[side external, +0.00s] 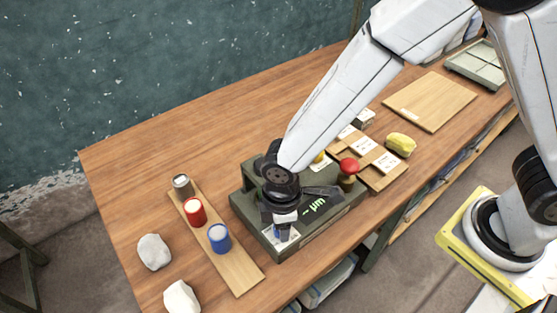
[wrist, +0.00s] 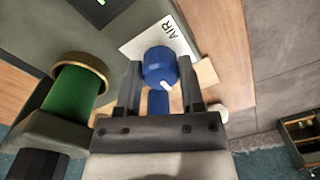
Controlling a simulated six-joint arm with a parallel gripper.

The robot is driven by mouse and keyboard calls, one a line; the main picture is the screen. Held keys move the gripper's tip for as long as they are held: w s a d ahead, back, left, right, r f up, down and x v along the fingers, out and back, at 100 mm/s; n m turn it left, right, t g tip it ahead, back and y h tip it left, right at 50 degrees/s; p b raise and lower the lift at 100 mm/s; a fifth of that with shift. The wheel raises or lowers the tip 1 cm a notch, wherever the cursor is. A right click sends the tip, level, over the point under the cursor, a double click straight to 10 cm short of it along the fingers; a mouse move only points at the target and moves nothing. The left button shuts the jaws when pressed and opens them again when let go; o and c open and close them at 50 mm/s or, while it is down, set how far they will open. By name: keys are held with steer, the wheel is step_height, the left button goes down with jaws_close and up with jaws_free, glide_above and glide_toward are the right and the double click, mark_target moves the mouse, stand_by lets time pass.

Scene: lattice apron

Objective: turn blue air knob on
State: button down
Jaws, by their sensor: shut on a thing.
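In the wrist view the blue air knob (wrist: 158,68) sits between the two fingers of my gripper (wrist: 160,88), next to a white label that reads AIR (wrist: 166,36). A short white mark shows on the knob's side near the bottom. My gripper is shut on the knob. In the side view my gripper (side external: 281,228) points down at the front left corner of the dark green device (side external: 325,222). There most of the knob is hidden behind the fingers, and only a little blue shows.
A wooden strip (side external: 242,275) left of the device carries a grey, a red and a blue cylinder (side external: 219,238). Two pale stones (side external: 154,252) lie further left. A red-topped knob (side external: 348,168) stands at the device's right end. A green cylinder (wrist: 72,104) is close to my gripper's left finger.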

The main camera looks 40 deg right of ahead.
steer(key=shift+c, duration=1.1)
jaws_free()
steer(key=shift+r, duration=0.1)
steer(key=shift+w+r, duration=0.1)
steer(key=shift+r, duration=3.7)
steer(key=shift+d, duration=0.15)
steer(key=s+d+r+m+t, duration=0.1)
steer(key=d+m, duration=1.1)
steer(key=d, duration=1.2)
steer(key=shift+r+m+t, duration=0.4)
steer(key=shift+t, duration=0.5)
